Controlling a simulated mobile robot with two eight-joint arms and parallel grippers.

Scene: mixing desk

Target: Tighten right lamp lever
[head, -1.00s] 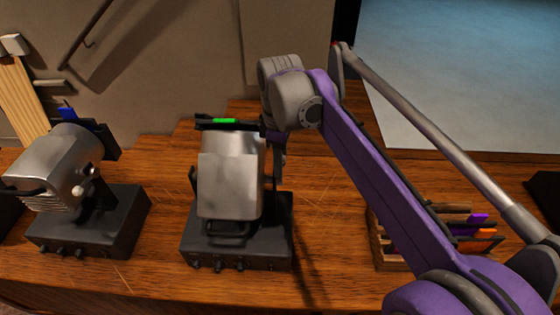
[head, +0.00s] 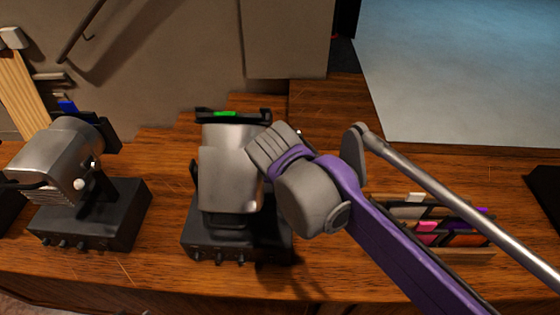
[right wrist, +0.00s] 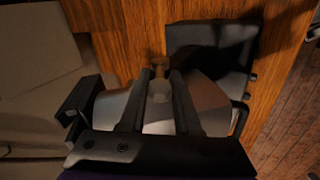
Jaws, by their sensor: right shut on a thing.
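The right lamp (head: 230,170) is a silver housing on a black base box (head: 205,240) in the middle of the head view, with a green mark (head: 225,114) on its black top frame. It also shows in the right wrist view (right wrist: 210,102). Its small pale lever (right wrist: 159,90) sits between the two dark fingers of my right gripper (right wrist: 161,78), which is shut on it. In the head view my right wrist is beside the lamp's right side and hides the lever and fingers. My left gripper is not in view.
A second silver lamp (head: 58,165) with a blue mark stands on the left on its own black base. A wooden rack (head: 470,256) with coloured items lies right, partly behind my purple arm. The wooden desk (head: 150,280) is bare in front of the lamps.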

